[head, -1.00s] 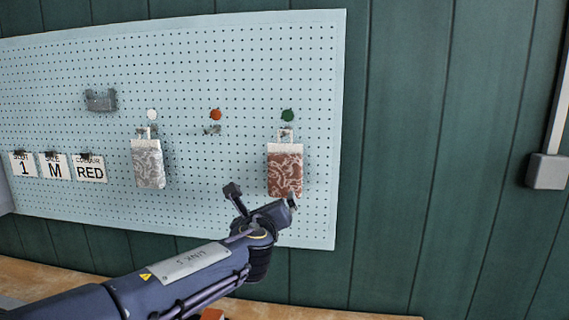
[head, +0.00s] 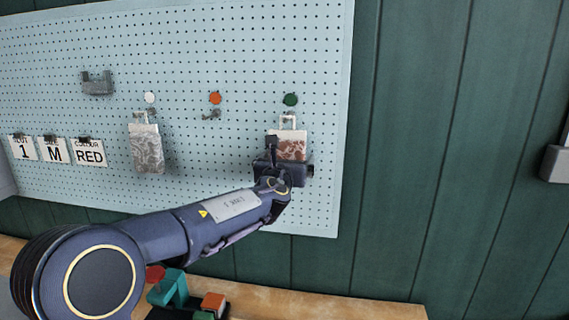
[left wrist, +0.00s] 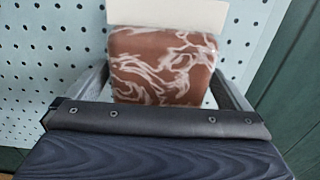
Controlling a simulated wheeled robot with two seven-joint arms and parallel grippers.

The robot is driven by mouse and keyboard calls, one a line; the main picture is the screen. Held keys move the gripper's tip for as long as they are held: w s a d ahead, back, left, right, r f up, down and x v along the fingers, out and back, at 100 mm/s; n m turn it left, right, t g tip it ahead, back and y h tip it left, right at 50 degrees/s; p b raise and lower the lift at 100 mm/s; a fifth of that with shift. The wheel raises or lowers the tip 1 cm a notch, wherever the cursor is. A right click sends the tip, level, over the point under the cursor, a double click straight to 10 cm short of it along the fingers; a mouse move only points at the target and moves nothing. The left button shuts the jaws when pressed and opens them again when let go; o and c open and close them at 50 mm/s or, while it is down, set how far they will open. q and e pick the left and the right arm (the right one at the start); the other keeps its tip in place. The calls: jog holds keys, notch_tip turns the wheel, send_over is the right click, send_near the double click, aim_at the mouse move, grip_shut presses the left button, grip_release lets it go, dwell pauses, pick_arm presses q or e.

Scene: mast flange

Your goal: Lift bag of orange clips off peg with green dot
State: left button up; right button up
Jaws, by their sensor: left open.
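The bag of orange clips (head: 290,146) hangs on the peg below the green dot (head: 290,99). It has a white header with a loop handle and a brown-orange patterned body. My left gripper (head: 287,163) is in front of the bag's lower part and hides its bottom. In the left wrist view the bag (left wrist: 162,62) sits between the two fingers (left wrist: 162,88), one on each side. The gripper is open, and I cannot tell whether a finger touches the bag. My right gripper is not in view.
A grey-white bag (head: 147,147) hangs below the white dot (head: 150,97). The peg (head: 211,115) below the orange dot (head: 215,97) is bare. A grey bracket (head: 97,83) and cards reading 1, M and RED (head: 90,152) are on the pegboard's left. Coloured items (head: 172,288) are on the wooden bench.

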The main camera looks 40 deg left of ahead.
aim_at(286, 155)
pick_arm(q)
jog(key=shift+x, duration=1.15)
jog(key=shift+w+a, duration=0.1)
jog(key=c, duration=0.9)
jog(key=shift+r+p, duration=0.8)
jog(key=shift+r, duration=0.1)
jog(key=shift+c, duration=0.2)
jog(key=shift+b+v, duration=0.35)
jog(key=shift+v, duration=1.05)
jog(key=shift+b+v, duration=0.3)
jog(key=shift+v, duration=2.4)
